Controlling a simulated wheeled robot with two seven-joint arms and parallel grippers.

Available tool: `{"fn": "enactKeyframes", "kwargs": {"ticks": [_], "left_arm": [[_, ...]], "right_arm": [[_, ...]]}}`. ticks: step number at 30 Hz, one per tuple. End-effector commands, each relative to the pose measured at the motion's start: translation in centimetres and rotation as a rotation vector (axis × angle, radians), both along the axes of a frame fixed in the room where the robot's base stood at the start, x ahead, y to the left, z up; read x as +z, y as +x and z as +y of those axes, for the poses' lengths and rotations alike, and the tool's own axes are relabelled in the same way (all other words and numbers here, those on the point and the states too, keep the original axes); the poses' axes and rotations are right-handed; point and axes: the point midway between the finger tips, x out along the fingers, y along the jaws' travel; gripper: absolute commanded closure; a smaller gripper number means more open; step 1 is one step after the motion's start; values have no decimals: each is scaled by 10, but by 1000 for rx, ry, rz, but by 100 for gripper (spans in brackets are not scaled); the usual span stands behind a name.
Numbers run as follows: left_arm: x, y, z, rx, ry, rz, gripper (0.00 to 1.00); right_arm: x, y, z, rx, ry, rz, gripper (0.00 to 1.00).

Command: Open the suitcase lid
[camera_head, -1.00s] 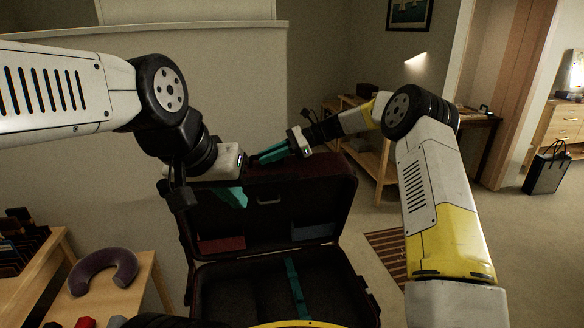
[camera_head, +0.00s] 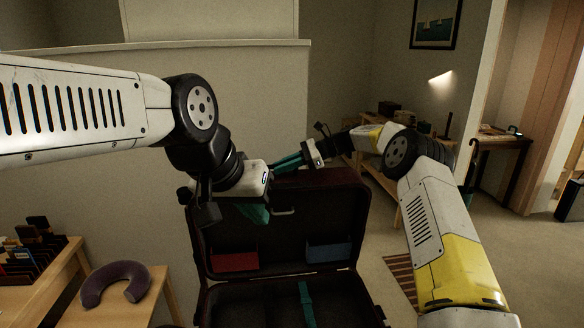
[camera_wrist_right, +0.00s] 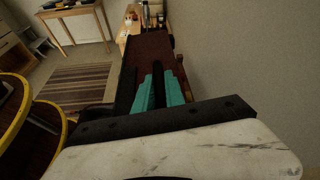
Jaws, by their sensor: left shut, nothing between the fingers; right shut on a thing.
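The dark suitcase stands on the floor with its lid (camera_head: 340,215) raised about upright, its lining facing me. The lower shell (camera_head: 250,305) lies open below, with a teal strap (camera_head: 307,305) inside. My right gripper (camera_head: 288,163) is at the lid's top edge, its teal fingers shut on the lid. In the right wrist view the fingers (camera_wrist_right: 160,88) lie against the lid's dark red outer side (camera_wrist_right: 150,55). My left gripper (camera_head: 256,213) is shut and empty, in front of the lid's upper left part. Its fingertips are partly hidden by its own body.
A red item (camera_head: 235,262) and a blue item (camera_head: 329,252) sit low in the lid. A wooden bench at left holds a purple neck pillow (camera_head: 115,284). A pale partition (camera_head: 110,190) stands behind. A striped rug (camera_head: 402,275) and open carpet lie to the right.

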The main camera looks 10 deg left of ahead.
Motion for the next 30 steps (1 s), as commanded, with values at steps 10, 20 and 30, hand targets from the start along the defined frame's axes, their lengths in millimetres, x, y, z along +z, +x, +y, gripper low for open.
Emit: {"fn": "enactKeyframes", "kwargs": {"ticks": [10, 20, 30], "left_arm": [[0, 0, 0, 0, 0, 0, 100], [0, 0, 0, 0, 0, 0, 100], [0, 0, 0, 0, 0, 0, 100]], "right_arm": [[-1, 0, -1, -1, -2, 0, 77], [11, 8, -29, -4, -2, -2, 77], [27, 18, -70, -3, -3, 0, 77]]}}
